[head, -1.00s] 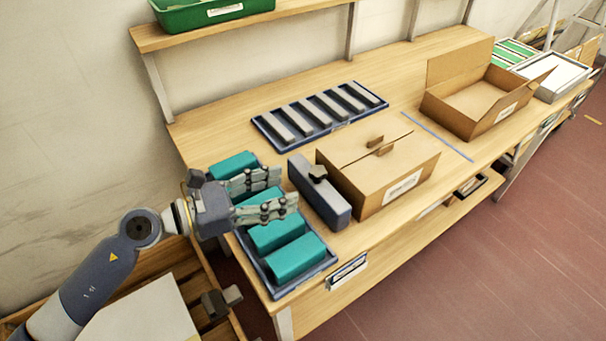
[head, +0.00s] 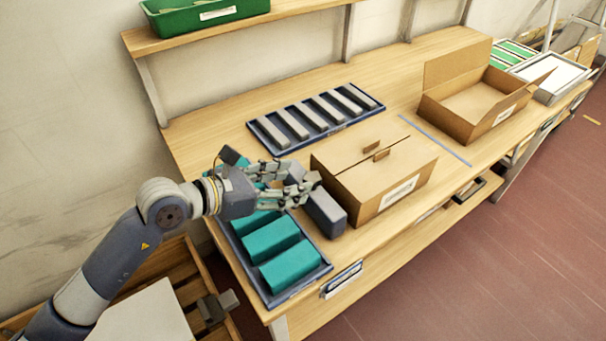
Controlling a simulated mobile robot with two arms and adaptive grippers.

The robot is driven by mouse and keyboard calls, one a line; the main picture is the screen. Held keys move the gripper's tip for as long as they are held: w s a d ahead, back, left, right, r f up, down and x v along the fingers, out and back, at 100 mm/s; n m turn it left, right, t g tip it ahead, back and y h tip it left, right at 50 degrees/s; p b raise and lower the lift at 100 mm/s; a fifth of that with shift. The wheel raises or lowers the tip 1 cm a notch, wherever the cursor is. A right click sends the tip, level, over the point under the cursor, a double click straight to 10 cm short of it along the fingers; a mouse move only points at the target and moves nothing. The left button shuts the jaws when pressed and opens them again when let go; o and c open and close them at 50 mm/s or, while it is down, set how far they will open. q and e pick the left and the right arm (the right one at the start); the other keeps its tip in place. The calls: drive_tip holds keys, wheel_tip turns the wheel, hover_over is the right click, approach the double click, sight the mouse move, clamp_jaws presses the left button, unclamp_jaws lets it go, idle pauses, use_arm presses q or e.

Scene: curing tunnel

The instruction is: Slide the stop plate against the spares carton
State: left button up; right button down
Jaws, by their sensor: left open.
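The stop plate (head: 325,211) is a grey-blue upright block on the bench, just left of the closed carton. The closed cardboard carton (head: 375,178), with a white label on its front, looks like the spares carton, though I cannot read the label. The near end of the plate is very close to the carton's left side; whether they touch is hidden. My left gripper (head: 312,186) is open, with its fingers at the plate's upper left, covering its far part and its knob. I cannot tell if they touch it. My right gripper is not in view.
A blue tray (head: 290,296) of teal blocks lies under and in front of my left gripper. Behind is a blue tray (head: 337,127) of grey bars. An open carton (head: 470,105) stands farther right, past a blue strip (head: 436,139). A green bin (head: 205,14) sits on the shelf.

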sight(309, 178)
use_arm(q)
drive_tip(key=shift+x, duration=2.1)
drive_tip(key=shift+c, duration=0.6)
